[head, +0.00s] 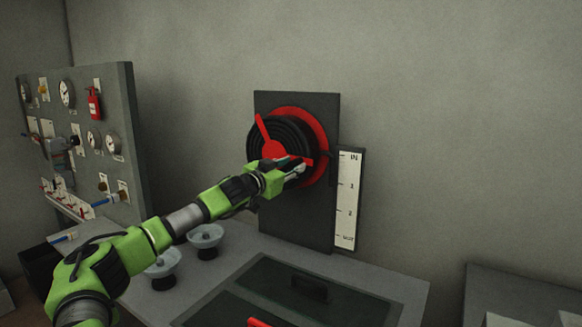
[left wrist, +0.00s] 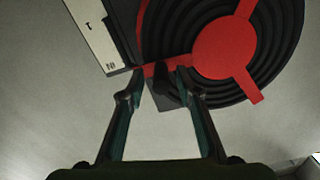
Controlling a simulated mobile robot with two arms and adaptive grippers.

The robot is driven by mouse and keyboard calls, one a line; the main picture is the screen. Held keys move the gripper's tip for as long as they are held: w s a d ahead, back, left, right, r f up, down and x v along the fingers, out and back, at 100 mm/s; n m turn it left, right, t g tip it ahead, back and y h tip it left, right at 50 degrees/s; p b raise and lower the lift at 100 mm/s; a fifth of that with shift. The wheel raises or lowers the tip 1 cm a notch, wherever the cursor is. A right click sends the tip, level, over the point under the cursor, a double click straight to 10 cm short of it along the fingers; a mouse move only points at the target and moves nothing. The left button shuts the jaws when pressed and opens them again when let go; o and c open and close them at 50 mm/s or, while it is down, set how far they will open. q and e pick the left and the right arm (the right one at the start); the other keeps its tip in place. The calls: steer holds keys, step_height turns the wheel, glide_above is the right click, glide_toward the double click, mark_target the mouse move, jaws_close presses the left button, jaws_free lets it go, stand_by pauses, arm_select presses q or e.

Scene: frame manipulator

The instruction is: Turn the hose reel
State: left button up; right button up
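The hose reel (head: 283,132), with black coiled hose, red hub and red spokes, is mounted on a dark upright panel (head: 297,218). In the left wrist view the red hub (left wrist: 224,47) is at upper right. My left gripper (head: 300,163) is at the reel's lower right. In the left wrist view its fingers (left wrist: 160,73) are apart, either side of a dark handle (left wrist: 167,97) by a red spoke's end. A gap shows beside the left finger; firm contact cannot be seen. My right gripper is out of view.
A white scale (head: 347,200) marked IN to OUT stands right of the panel. A gauge board (head: 122,95) is at left. A dark recessed cover (head: 345,305) is in front.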

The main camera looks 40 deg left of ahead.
arm_select(q)
steer(key=shift+r, duration=0.1)
steer(key=shift+r, duration=4.9)
steer(key=shift+f, duration=0.1)
